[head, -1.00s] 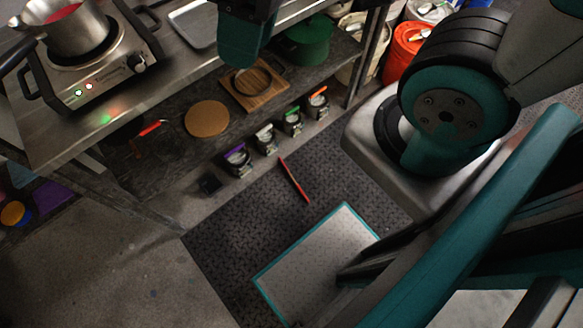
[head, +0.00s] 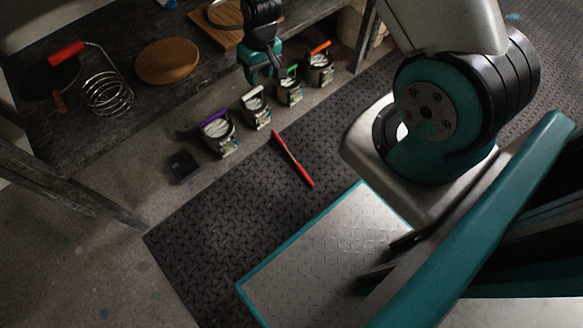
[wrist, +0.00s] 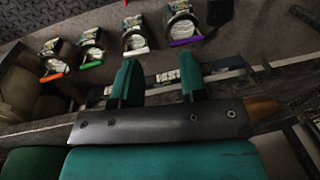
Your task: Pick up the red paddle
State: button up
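The red paddle (head: 293,160), a thin red stick with a lighter stripe along part of it, lies on the dark textured floor mat in the head view, apart from the row of buckets. My gripper (head: 262,66) is above the shelf edge by the buckets, up and left of the paddle in the picture. In the wrist view its two teal fingers stand apart with nothing held between them (wrist: 160,78). I cannot make out the paddle clearly in the wrist view.
Small buckets with purple (head: 219,133), white (head: 256,107), green (head: 289,87) and orange (head: 320,64) handles line the floor beside the low shelf. A black block (head: 183,166) sits nearby. The mat around the paddle is clear.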

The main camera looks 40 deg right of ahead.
jog(key=m+h+b, duration=0.1)
jog(key=b, duration=0.9)
send_over(292, 156)
notch_tip(292, 156, down, 30)
jog(key=shift+g, duration=0.3)
notch_tip(292, 156, down, 11)
jog(key=b, duration=0.6)
jog(key=shift+s, duration=0.1)
notch_tip(292, 156, down, 6)
jog(key=b, duration=0.5)
jog(key=shift+a, duration=0.1)
jog(key=shift+r, duration=0.1)
grip_shut()
